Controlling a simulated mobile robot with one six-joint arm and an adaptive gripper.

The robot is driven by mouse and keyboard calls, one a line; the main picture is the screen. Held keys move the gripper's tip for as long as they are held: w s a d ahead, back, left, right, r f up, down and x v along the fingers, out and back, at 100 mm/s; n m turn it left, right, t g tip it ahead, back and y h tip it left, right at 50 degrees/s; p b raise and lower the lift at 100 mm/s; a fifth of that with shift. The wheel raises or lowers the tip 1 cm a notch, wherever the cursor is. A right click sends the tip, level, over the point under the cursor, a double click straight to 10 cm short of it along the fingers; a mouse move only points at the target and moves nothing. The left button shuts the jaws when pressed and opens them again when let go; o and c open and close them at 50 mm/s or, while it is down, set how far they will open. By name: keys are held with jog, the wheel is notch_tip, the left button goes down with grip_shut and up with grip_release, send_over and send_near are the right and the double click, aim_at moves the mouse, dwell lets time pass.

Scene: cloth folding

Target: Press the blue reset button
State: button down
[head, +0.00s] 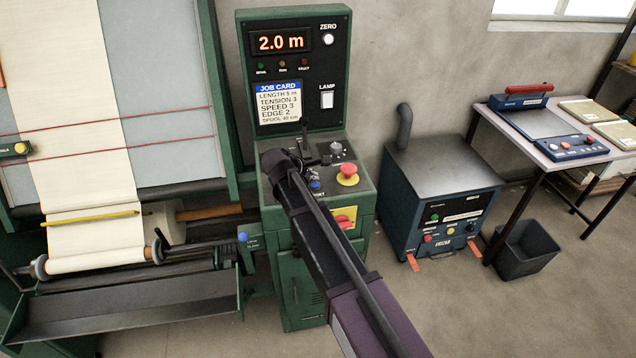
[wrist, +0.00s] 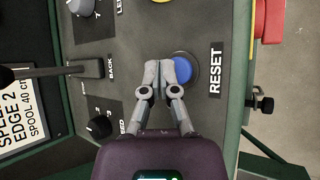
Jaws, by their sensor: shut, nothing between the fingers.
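The blue reset button (wrist: 186,66) is round and sits on the grey control panel beside the label RESET (wrist: 215,70). In the head view the blue button (head: 315,184) shows just right of my arm. My gripper (wrist: 168,70) is shut and empty. In the wrist view its fingertips overlap the left part of the button. I cannot tell whether they touch it or hover above it. In the head view my arm's end hides the fingers and part of the panel.
A red emergency knob (head: 348,170) on a yellow base stands right of the button. Black knobs, such as one at lower left (wrist: 99,126), and a lever (wrist: 72,70) are close by. A display (head: 281,42) and job card (head: 280,102) rise behind the panel.

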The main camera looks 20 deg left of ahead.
aim_at(317, 185)
dwell(0.3)
jog(key=shift+r+p, duration=2.5)
jog(key=shift+d+f, duration=0.1)
jog(key=shift+d, duration=0.45)
jog(key=s+d+f+m+g, duration=0.25)
jog(key=d+m, duration=0.35)
jog(key=d, duration=0.7)
jog(key=s+d+f+m+g, duration=0.1)
jog(key=d+m+g, duration=0.3)
jog(key=d, duration=0.9)
jog(key=s+d+f+m+g+y, duration=0.1)
jog(key=s+d+m, duration=0.5)
jog(key=d, duration=0.2)
jog(key=s+d+f+m+g+y, duration=0.1)
jog(key=s+d+m+y, duration=0.1)
jog(key=s+d+m, duration=0.4)
jog(key=s+d, duration=0.1)
jog(key=d, duration=0.2)
jog(key=shift+d+y, duration=0.3)
